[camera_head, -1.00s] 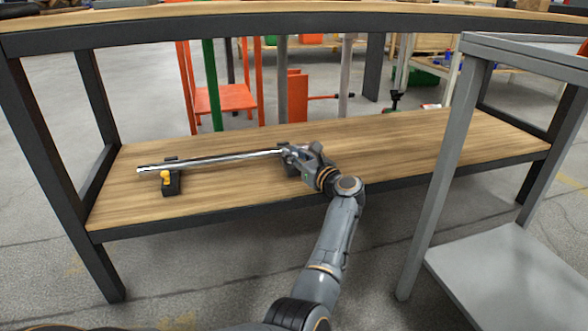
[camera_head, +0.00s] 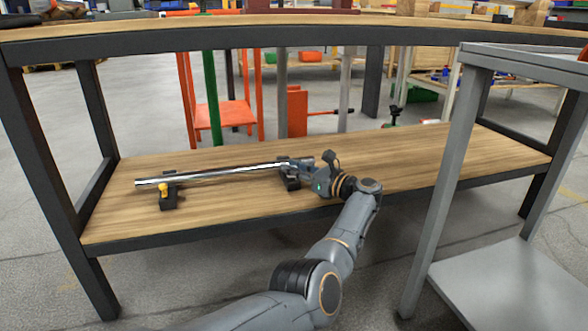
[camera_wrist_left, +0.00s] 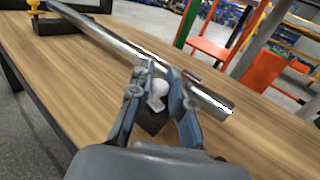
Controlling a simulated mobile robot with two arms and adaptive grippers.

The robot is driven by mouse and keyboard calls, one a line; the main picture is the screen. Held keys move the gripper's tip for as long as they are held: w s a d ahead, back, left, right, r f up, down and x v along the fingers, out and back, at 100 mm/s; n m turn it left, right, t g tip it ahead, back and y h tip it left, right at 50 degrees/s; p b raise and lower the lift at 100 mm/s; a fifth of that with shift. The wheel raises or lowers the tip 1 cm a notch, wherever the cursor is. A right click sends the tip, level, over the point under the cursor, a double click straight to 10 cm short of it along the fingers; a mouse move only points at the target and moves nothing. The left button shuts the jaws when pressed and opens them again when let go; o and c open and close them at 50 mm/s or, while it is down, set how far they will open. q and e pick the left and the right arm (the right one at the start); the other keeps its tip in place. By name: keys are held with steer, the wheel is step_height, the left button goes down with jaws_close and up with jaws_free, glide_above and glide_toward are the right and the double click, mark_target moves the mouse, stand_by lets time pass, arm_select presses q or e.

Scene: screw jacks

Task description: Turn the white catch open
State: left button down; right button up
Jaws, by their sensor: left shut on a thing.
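The white catch (camera_wrist_left: 158,94) shows between my left fingers in the left wrist view, at a dark block under a long metal rod (camera_wrist_left: 135,45). My left gripper (camera_wrist_left: 157,84) is shut on it. In the head view my left gripper (camera_head: 297,170) is at the right-hand block, near the right end of the rod (camera_head: 220,172); the white catch is hidden there. The left-hand block (camera_head: 170,200) bears a yellow catch (camera_head: 164,187) below the rod. The rod rests on both blocks. My right gripper is not in view.
The blocks stand on the wooden lower shelf (camera_head: 240,215) of a dark-framed bench. The bench's upper edge (camera_head: 250,35) runs above. A grey cart (camera_head: 480,270) stands close at the right. The shelf is clear right of my arm.

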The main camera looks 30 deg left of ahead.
arm_select(q)
steer(key=shift+g, duration=0.3)
stand_by(0.5)
steer(key=c, duration=1.3)
jaws_free()
steer(key=shift+s+d, duration=0.15)
steer(key=shift+d, duration=3.65)
